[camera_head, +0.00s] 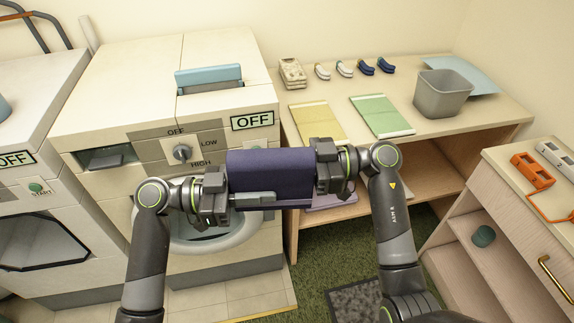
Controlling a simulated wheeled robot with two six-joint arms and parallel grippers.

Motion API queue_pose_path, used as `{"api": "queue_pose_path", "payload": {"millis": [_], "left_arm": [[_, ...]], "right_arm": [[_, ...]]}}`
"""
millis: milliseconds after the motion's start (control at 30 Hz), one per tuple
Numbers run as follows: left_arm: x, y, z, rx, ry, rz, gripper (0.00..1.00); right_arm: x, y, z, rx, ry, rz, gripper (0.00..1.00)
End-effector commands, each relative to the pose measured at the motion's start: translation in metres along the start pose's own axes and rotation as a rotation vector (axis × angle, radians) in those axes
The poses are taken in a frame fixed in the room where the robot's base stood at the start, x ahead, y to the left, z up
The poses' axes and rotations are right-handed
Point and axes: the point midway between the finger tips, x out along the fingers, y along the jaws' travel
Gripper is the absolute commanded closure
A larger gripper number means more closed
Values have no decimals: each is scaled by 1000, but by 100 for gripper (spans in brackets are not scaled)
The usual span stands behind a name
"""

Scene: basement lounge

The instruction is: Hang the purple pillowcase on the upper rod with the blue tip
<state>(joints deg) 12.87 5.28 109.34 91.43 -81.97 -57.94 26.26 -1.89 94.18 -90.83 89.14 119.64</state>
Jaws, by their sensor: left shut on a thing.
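The dark purple pillowcase (268,172) is a folded, flat bundle held up in front of the washing machine, between my two grippers. My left gripper (245,200) is shut on its left and lower front edge, with a grey finger lying across the cloth. My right gripper (322,170) is at the pillowcase's right edge; its fingertips are partly hidden, so I cannot tell whether it grips the cloth. The upper rod with the blue tip is not in view.
A wooden table (455,125) behind on the right holds a yellow cloth (316,120), a green cloth (381,115), a grey bin (441,94) and small items. The washing machine (100,110) stands behind my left arm; a cabinet (500,180) is at the right.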

Motion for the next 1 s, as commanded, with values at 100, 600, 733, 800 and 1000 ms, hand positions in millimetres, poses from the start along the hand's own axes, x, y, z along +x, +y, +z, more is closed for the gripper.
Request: {"api": "queue_pose_path", "payload": {"millis": [100,600,733,800,1000], "left_arm": [[0,0,0,1,1,0,100],[0,1,0,1,0,4,77],[0,1,0,0,0,3,66],[0,0,0,0,0,2,66],[-2,0,0,0,-1,1,66]], "right_arm": [[0,0,0,0,0,0,82],[0,0,0,0,0,1,100],[0,0,0,0,0,1,100],[0,0,0,0,0,1,100],[0,0,0,0,1,0,100]]}}
